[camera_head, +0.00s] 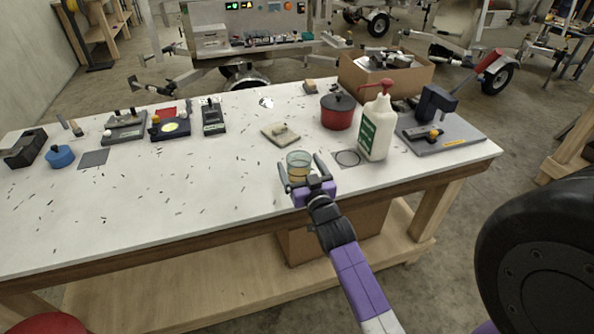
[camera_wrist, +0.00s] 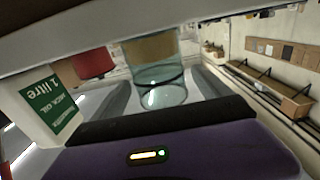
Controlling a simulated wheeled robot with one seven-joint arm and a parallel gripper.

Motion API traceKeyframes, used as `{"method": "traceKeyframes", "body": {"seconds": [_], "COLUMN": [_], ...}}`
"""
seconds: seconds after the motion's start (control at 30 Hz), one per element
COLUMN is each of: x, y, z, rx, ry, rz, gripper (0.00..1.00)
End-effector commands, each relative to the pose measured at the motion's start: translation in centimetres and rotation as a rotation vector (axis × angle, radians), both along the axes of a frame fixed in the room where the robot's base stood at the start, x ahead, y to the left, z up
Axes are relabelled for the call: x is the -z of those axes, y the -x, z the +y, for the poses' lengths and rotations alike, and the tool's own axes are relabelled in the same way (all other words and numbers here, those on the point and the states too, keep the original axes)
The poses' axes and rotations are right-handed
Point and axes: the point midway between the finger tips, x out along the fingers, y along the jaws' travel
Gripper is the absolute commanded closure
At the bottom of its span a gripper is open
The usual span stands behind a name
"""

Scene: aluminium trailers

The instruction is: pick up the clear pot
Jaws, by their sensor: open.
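The clear pot (camera_head: 299,162) is a small see-through glass with a tan or amber band low down. It stands on the white table (camera_head: 225,160) near its front edge. My gripper (camera_head: 302,172) is open, with one finger on each side of the pot. In the wrist view the clear pot (camera_wrist: 158,80) appears upside down between the two grey fingers of my gripper (camera_wrist: 160,98). Whether the fingers touch the glass is hard to tell.
A white pump bottle (camera_head: 377,128) with a green label and a red pot (camera_head: 338,112) with a dark lid stand to the right. The table's left front is mostly clear except for scattered dark flecks.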

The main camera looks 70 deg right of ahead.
Motion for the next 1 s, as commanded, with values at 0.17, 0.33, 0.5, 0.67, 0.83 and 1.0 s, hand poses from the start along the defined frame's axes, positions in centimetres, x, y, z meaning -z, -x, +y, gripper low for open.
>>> {"method": "traceKeyframes", "body": {"seconds": [0.17, 0.33, 0.5, 0.67, 0.83, 1.0], "x": [-0.1, 0.0, 0.1, 0.1, 0.1, 0.0], "y": [-1.9, -2.7, -2.7, -2.7, -2.7, -2.7], "z": [-1.9, -2.8, -2.8, -2.8, -2.8, -2.8], "rx": [0.001, 0.001, 0.000, 0.000, 0.000, 0.000], "ry": [0.000, 0.000, 0.000, 0.000, 0.000, 0.002], "rz": [-0.001, -0.001, 0.000, 0.000, 0.000, -0.001], "gripper": [0.13, 0.13, 0.13, 0.32, 0.66, 0.85]}}
